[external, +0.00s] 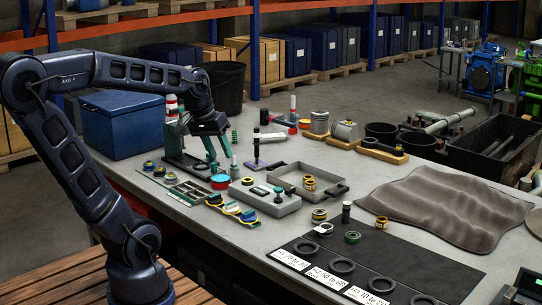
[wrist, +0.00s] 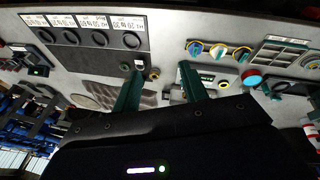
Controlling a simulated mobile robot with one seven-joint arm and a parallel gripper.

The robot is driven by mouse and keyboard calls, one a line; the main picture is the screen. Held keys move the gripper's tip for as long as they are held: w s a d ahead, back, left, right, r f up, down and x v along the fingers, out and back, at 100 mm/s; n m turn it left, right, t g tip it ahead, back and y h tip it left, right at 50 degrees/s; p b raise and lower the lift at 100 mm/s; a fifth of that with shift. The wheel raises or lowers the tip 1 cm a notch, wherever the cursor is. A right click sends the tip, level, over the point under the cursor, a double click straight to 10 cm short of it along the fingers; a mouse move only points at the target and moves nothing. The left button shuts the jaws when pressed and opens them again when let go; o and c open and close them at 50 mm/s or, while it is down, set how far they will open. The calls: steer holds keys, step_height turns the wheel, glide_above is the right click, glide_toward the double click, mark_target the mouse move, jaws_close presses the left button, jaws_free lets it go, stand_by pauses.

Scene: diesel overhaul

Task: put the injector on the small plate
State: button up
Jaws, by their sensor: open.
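A small flat purple plate (external: 274,166) lies on the bench right of the fingers. Another short dark upright cylinder (external: 346,212) stands nearer the front. I cannot single out the injector with certainty.
A grey block (external: 284,208) and a shallow metal tray (external: 305,172) lie right of my gripper. A green stand (external: 176,138) and a blue box (external: 125,122) are behind it. A black mat with rings (external: 395,265) lies at front right, near a rumpled brown cloth (external: 440,205).

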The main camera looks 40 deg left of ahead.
steer(key=s+a+m+t+y, duration=0.1)
steer(key=s+a+m, duration=0.1)
steer(key=s, duration=0.4)
steer(key=shift+f+m+y, duration=0.15)
steer(key=shift+m+y, duration=0.25)
steer(key=shift+s, duration=0.1)
stand_by(0.8)
